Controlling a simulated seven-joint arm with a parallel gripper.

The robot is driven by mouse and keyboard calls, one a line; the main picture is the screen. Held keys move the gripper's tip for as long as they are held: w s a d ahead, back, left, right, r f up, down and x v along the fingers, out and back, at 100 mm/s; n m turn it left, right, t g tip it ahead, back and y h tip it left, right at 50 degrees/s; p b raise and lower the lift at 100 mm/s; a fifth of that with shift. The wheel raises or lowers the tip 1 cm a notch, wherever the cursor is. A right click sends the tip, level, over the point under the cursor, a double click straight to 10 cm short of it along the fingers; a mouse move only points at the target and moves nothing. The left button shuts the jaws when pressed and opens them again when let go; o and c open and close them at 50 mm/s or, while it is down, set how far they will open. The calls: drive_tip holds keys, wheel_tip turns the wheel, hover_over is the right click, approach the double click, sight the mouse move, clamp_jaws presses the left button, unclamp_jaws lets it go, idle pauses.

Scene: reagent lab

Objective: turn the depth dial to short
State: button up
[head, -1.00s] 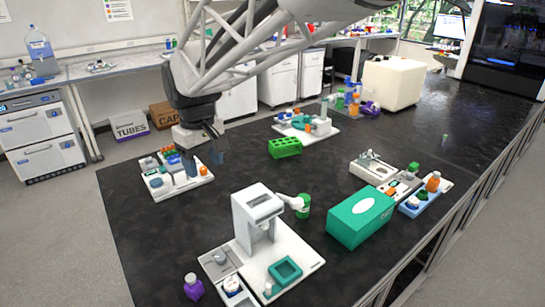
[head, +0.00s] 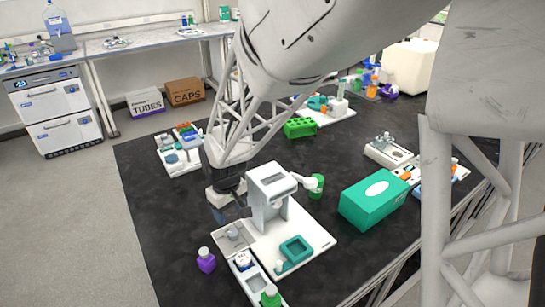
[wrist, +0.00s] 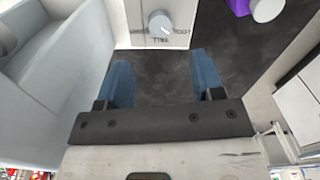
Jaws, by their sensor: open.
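The depth dial (wrist: 160,22) is a round grey knob on a pale plate at the top of the wrist view. A pale mark on it points to the lower right, and the small lettering on the plate is hard to read. In the head view the dial (head: 232,234) sits on the grey panel at the left of the white machine (head: 270,195). My gripper (wrist: 162,70) is open and empty, its two blue fingers apart and short of the dial. In the head view my gripper (head: 219,212) is above and behind the panel, left of the machine, partly hidden by my arm.
The machine's body stands close on the gripper's right in the head view. A green box (head: 372,200) lies to the right.

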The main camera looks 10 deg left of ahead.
sight(233, 232)
drive_tip(key=shift+f, duration=0.65)
drive_tip(key=shift+f, duration=0.15)
drive_tip(key=shift+f, duration=3.7)
drive_tip(key=c, duration=0.9)
